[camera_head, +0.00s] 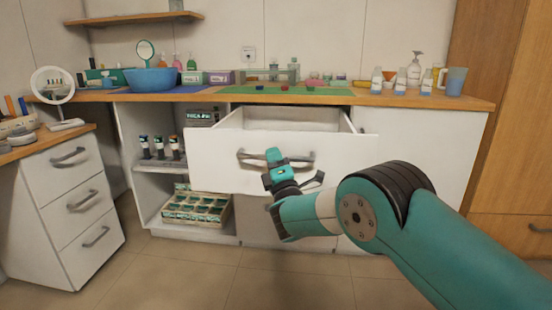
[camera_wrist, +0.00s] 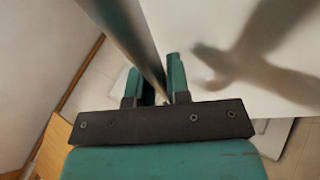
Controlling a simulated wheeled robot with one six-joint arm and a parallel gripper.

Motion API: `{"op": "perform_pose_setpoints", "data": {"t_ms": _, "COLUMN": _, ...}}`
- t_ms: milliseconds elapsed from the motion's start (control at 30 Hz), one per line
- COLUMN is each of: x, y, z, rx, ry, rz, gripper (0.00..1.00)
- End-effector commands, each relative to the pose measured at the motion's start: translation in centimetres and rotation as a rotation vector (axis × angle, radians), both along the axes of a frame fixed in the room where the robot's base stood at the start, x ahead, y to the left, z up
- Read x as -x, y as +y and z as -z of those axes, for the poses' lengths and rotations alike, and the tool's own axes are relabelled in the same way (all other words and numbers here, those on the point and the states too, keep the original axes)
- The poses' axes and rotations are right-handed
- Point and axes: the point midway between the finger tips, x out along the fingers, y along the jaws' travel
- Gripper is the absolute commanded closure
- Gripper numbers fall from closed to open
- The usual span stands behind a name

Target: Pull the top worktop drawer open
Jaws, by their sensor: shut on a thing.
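The top worktop drawer (camera_head: 215,157) is pulled well out from under the wooden worktop in the head view. Its inside shows behind the white front and looks empty where visible. A dark metal bar handle (camera_head: 246,158) runs across the front. My gripper (camera_head: 276,161) is at the middle of the handle and covers part of it. In the wrist view the handle (camera_wrist: 127,30) passes between the two teal fingers of my gripper (camera_wrist: 153,85), which are shut on it. The white drawer front (camera_wrist: 225,30) fills the upper right there, with my arm's shadow on it.
The worktop (camera_head: 430,101) holds a blue basin (camera_head: 151,79), a green mat (camera_head: 330,98) and several bottles. Open shelves with a divided crate (camera_head: 196,209) stand left of the drawer. A white drawer unit (camera_head: 75,200) stands at far left. The tiled floor in front is clear.

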Motion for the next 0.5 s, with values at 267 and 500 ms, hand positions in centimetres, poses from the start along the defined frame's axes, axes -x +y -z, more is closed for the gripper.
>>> {"op": "perform_pose_setpoints", "data": {"t_ms": 267, "x": -0.10, "y": -0.36, "z": 0.10, "rx": 0.002, "ry": 0.001, "rz": 0.005, "gripper": 1.00}}
{"op": "perform_pose_setpoints", "data": {"t_ms": 500, "x": -0.10, "y": -0.41, "z": 0.05, "rx": 0.001, "ry": 0.001, "rz": 0.004, "gripper": 0.74}}
